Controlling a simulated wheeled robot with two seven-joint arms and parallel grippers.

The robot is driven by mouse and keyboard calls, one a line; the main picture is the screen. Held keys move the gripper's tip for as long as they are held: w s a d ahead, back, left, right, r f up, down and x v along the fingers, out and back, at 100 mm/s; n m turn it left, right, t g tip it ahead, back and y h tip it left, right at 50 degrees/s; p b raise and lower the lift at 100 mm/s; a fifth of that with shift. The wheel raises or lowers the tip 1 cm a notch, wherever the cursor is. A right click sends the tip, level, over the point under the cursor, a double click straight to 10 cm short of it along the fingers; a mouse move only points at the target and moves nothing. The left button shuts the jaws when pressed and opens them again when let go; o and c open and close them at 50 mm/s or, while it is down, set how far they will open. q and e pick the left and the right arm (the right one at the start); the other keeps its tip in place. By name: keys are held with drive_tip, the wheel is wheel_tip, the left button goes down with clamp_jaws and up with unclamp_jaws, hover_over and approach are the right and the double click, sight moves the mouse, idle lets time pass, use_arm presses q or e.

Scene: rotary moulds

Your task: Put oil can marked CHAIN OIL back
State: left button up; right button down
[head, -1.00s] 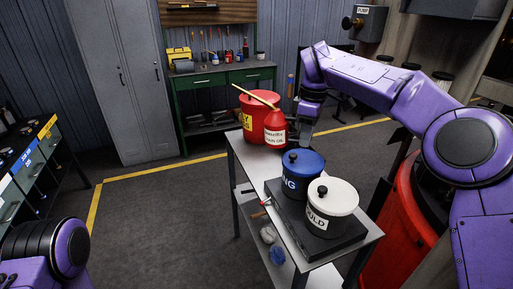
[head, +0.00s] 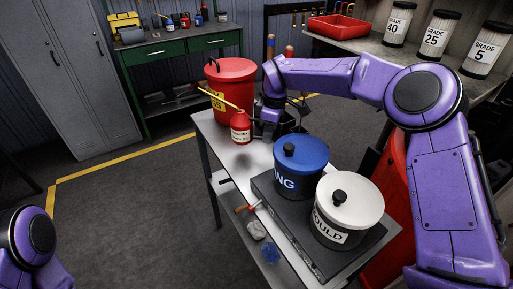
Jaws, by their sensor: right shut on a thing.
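The red oil can (head: 241,135) with a white label, whose lower line seems to read CHAIN OIL, has a long yellow spout pointing up and left. My right gripper (head: 260,125) is shut on it from the right side. The can is over the far end of the grey metal trolley (head: 235,166) and looks slightly raised, with a dark shadow below it. The fingertips are partly hidden. My left gripper is out of view; only a part of my left arm shows at the bottom left.
A red lidded bin (head: 231,84) stands behind the can. A blue lidded pot (head: 301,166) and a white one (head: 347,208) sit on a dark plate on the trolley. A green workbench (head: 180,50) carries small cans. The floor at left is clear.

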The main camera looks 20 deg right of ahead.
drive_tip(key=f, duration=0.2)
drive_tip(key=f+p, duration=0.1)
drive_tip(key=f, duration=0.2)
drive_tip(key=shift+s+a+f, duration=0.1)
drive_tip(key=shift+a+f, duration=0.1)
drive_tip(key=shift+f, duration=0.15)
drive_tip(key=shift+s, duration=0.15)
drive_tip(key=c, duration=1.1)
unclamp_jaws()
drive_tip(key=shift+f, duration=0.1)
